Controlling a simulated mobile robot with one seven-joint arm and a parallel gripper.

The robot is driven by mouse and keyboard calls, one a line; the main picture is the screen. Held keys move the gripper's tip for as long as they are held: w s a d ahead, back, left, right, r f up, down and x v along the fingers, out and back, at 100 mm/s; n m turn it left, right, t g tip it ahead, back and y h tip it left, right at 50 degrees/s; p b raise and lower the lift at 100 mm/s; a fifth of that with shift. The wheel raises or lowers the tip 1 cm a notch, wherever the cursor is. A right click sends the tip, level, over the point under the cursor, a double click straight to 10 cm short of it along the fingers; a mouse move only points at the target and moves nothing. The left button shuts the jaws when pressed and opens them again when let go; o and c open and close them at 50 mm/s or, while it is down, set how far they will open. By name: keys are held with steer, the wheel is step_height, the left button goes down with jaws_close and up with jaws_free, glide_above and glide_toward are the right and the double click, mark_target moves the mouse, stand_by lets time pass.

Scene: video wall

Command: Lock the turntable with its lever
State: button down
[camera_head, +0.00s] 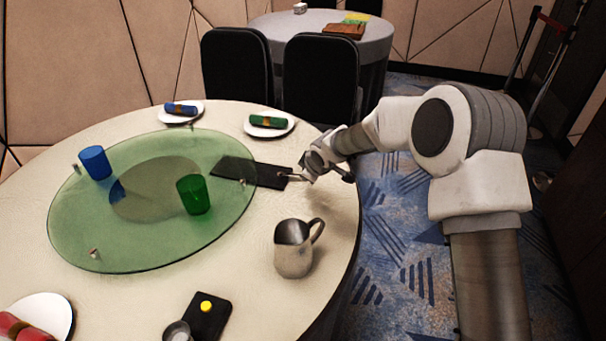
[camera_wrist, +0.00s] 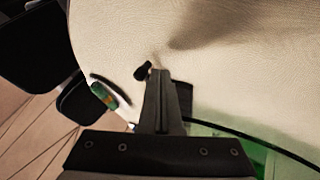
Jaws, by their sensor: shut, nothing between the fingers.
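The turntable (camera_head: 75,225) is a round green see-through glass disc on the cream table. A flat black plate (camera_head: 232,169) lies at its right edge, partly beneath the glass. A small silver part shows near the plate's right end; I cannot tell clearly whether it is the lever or my fingertips. My gripper (camera_head: 288,177) is at that right end, shut and empty. In the wrist view my closed fingers (camera_wrist: 162,76) point over the table, with a small black knob (camera_wrist: 142,71) just left of their tips. I cannot tell if they touch it.
A blue cup (camera_head: 95,162) and a green cup (camera_head: 194,195) stand on the turntable. A metal pitcher (camera_head: 294,255) stands right of it. Plates with rolled napkins (camera_head: 269,123) line the far rim. Black chairs (camera_head: 320,80) stand behind the table (camera_head: 240,310).

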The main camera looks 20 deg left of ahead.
steer(key=shift+s+a, duration=0.1)
steer(key=shift+a, duration=0.05)
steer(key=shift+s+a+b, duration=0.45)
steer(key=shift+a+b, duration=0.1)
steer(key=shift+a, duration=0.05)
